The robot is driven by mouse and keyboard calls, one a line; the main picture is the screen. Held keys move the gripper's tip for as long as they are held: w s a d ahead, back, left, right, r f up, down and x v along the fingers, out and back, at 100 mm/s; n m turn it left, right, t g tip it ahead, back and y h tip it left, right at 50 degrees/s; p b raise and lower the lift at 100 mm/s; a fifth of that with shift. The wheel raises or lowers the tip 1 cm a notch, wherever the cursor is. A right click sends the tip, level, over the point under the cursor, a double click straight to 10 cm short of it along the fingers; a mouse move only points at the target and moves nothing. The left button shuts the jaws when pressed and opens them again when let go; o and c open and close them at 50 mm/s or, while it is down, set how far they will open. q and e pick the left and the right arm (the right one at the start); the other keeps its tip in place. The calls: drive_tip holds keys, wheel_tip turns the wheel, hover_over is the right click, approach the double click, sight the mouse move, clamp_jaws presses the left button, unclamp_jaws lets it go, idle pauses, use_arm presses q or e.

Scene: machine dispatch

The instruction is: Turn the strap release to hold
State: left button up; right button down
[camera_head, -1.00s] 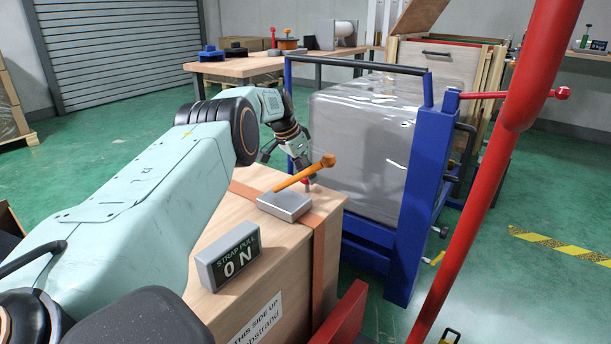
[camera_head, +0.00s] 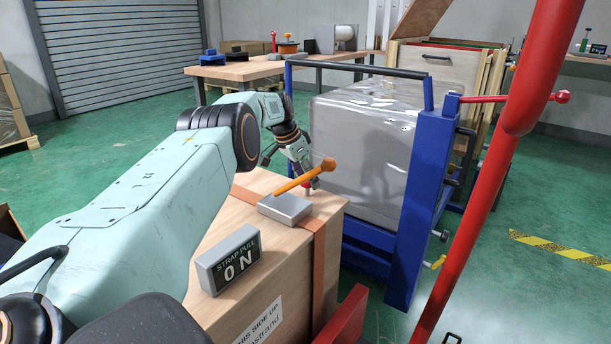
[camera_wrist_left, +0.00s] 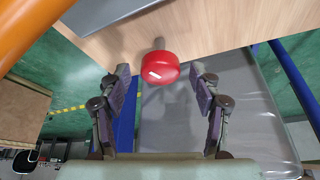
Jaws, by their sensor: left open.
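A red round knob (camera_head: 307,185) with a white mark on its top stands on the wooden crate (camera_head: 270,240), beside a grey buckle block (camera_head: 285,208) with an orange lever (camera_head: 305,178). I cannot tell which of these is the strap release. My left gripper (camera_head: 293,170) is open just above the knob, partly hidden behind the lever. In the left wrist view the knob (camera_wrist_left: 160,67) shows between the two spread fingers (camera_wrist_left: 160,85), with no finger touching it. The grey sign (camera_head: 230,262) reads "STRAP PULL ON". My right gripper is out of view.
The orange lever (camera_wrist_left: 30,30) passes close by in the left wrist view. An orange strap (camera_head: 319,265) crosses the crate. A blue-framed cart (camera_head: 412,205) with a wrapped grey load (camera_head: 365,140) stands right behind the crate. A red bar (camera_head: 480,205) rises at right.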

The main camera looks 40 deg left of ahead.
use_arm(q)
drive_tip(key=shift+r, duration=0.1)
drive_tip(key=v, duration=1.1)
drive_tip(key=shift+s+r, duration=0.3)
drive_tip(key=shift+r, duration=0.05)
